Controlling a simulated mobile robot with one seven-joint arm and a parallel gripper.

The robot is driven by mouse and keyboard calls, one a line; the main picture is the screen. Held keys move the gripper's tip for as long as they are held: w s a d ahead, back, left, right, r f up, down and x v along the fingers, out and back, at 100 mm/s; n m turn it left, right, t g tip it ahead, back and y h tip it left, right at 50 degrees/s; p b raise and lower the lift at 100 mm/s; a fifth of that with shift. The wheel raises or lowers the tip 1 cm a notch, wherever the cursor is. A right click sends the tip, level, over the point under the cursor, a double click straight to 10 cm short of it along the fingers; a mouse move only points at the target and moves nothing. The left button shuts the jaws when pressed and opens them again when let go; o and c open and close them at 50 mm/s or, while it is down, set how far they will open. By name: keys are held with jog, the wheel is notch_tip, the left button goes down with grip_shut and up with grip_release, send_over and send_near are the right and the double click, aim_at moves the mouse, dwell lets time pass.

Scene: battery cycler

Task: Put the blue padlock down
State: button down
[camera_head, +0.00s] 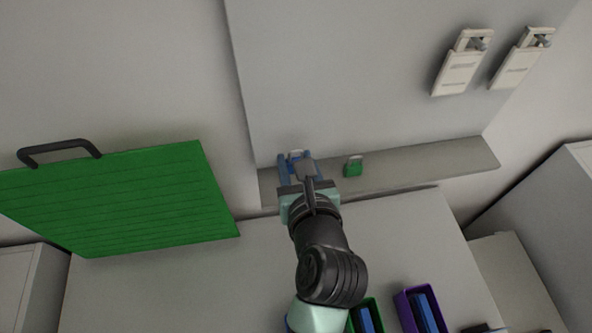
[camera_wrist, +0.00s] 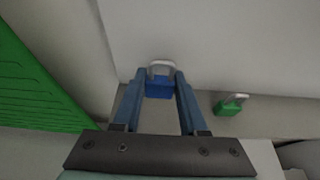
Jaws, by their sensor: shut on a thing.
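The blue padlock (camera_wrist: 159,89) with its pale shackle is between the fingers of my gripper (camera_wrist: 160,82) in the wrist view. My gripper is shut on its body, with the shackle pointing away from me. In the head view my gripper (camera_head: 297,158) is at the left end of a narrow grey ledge (camera_head: 425,165), and only a bit of the padlock (camera_head: 296,155) shows between the fingers. I cannot tell whether the padlock touches the ledge.
A green padlock (camera_head: 353,167) stands on the ledge to the right of my gripper. A green slatted panel (camera_head: 120,200) with a black handle is at the left. Two white switch boxes (camera_head: 463,62) are on the wall panel. Green and purple bins (camera_head: 420,310) are at the bottom. The ledge's right part is clear.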

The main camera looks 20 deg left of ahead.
notch_tip(320, 180, down, 3)
jog(key=shift+s+f, duration=0.1)
jog(key=shift+w+f, duration=0.25)
jog(key=shift+f, duration=0.3)
jog(key=shift+f, duration=0.1)
jog(key=shift+c, duration=2.2)
grip_release()
jog(key=shift+f, duration=0.1)
